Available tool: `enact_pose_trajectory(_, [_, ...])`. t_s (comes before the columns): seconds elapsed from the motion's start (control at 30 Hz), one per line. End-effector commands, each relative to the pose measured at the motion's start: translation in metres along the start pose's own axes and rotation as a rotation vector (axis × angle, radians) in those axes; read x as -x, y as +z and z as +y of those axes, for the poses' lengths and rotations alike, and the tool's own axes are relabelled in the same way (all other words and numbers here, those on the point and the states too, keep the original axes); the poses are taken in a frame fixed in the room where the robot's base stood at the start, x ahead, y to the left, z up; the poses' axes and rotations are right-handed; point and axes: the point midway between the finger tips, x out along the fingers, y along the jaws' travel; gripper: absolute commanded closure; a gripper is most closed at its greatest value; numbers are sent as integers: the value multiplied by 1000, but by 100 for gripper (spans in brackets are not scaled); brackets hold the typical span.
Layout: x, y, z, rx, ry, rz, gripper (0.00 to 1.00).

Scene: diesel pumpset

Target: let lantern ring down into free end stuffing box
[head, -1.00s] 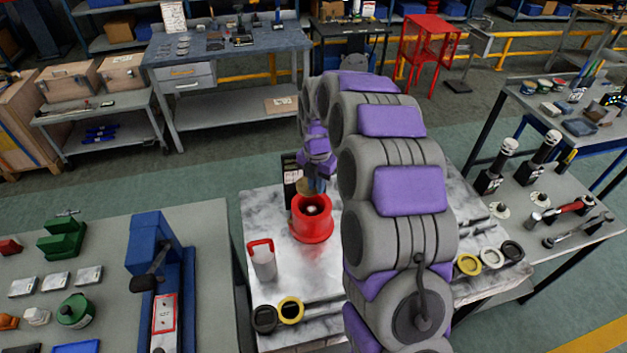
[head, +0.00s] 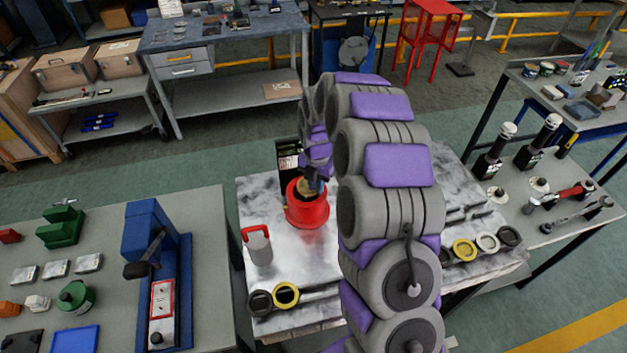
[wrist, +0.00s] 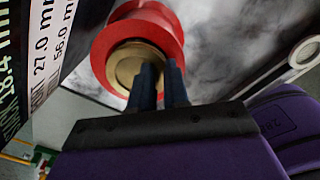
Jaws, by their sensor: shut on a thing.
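The red stuffing box (head: 308,212) stands upright on the grey-white mottled table. My gripper (head: 315,186) is at its mouth. In the wrist view my two dark fingers (wrist: 160,84) are shut on the brass lantern ring (wrist: 136,62), which sits within the outline of the red stuffing box (wrist: 141,19). The ring also shows as a small tan patch in the head view (head: 304,187). My fingers cover part of the ring. I cannot tell how deep the ring is or whether it touches the bore wall.
A dark panel with printed text (wrist: 35,60) stands close beside the box. A grey cylinder with a red handle (head: 257,246) is left of it. Yellow and black rings (head: 286,294) lie at the table's front. My arm hides the table's middle.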

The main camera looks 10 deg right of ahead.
Motion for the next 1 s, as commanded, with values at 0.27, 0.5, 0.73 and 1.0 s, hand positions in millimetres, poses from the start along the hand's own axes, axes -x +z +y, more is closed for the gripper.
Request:
enact_pose_trajectory(0.27, [0,-4,4,2,-4,-5,100])
enact_pose_trajectory(0.5, [0,-3,3,2,-2,-2,100])
enact_pose_trajectory(0.73, [0,-2,1,1,-1,-1,100])
enact_pose_trajectory(1.0, [0,-5,4,1,-3,-3,81])
